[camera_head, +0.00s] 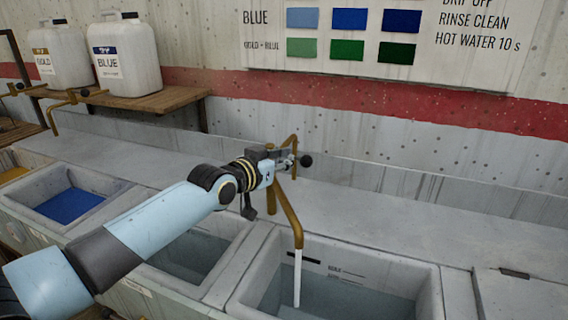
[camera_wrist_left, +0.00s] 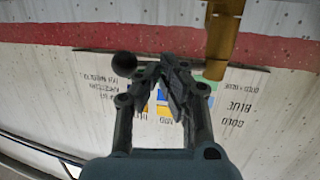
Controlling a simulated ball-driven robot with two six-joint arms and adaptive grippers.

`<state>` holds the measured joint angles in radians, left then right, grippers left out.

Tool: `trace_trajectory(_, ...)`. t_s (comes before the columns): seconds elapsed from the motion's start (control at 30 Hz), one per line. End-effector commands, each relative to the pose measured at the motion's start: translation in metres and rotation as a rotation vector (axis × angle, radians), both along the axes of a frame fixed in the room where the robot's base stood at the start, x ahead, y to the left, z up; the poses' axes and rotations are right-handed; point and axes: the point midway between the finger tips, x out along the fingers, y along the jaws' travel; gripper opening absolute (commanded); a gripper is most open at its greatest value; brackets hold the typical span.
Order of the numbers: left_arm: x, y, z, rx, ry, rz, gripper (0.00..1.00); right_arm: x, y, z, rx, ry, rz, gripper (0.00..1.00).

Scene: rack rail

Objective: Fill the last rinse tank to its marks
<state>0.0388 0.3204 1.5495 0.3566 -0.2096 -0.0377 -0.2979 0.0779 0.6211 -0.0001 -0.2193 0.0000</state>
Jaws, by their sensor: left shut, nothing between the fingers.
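A brass tap (camera_head: 292,215) stands behind the rinse tank (camera_head: 432,300) at the lower right. White water runs from its spout (camera_head: 297,278) into the tank. Grey water lies in the tank, and dark marks (camera_head: 335,272) show on its inner back wall. My left gripper (camera_head: 290,160) is at the top of the tap, beside a black round knob (camera_head: 306,161). In the left wrist view the fingers (camera_wrist_left: 165,75) are together and empty, with the black knob (camera_wrist_left: 124,64) just beside them. I cannot tell whether they touch it. My right gripper is not in view.
Another tank (camera_head: 190,258) with grey water sits left of it, partly behind my arm. A tank of blue liquid (camera_head: 68,204) is further left. Two white jugs (camera_head: 125,55) stand on a wooden shelf (camera_head: 165,100). A grey lid (camera_head: 520,298) is at the right.

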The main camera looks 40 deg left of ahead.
Motion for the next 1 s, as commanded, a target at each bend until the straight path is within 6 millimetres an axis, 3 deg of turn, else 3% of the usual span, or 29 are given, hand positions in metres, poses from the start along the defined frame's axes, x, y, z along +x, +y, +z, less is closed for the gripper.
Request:
trace_trajectory(0.33,0.002,-0.001,0.0,-0.001,0.0,0.0,0.0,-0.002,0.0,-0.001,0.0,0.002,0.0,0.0)
trace_trajectory(0.57,0.02,-0.007,-0.001,-0.002,-0.001,0.0,0.0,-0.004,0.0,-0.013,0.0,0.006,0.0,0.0)
trace_trajectory(1.0,0.018,-0.007,0.003,-0.002,-0.001,0.0,0.0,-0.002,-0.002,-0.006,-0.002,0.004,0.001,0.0)
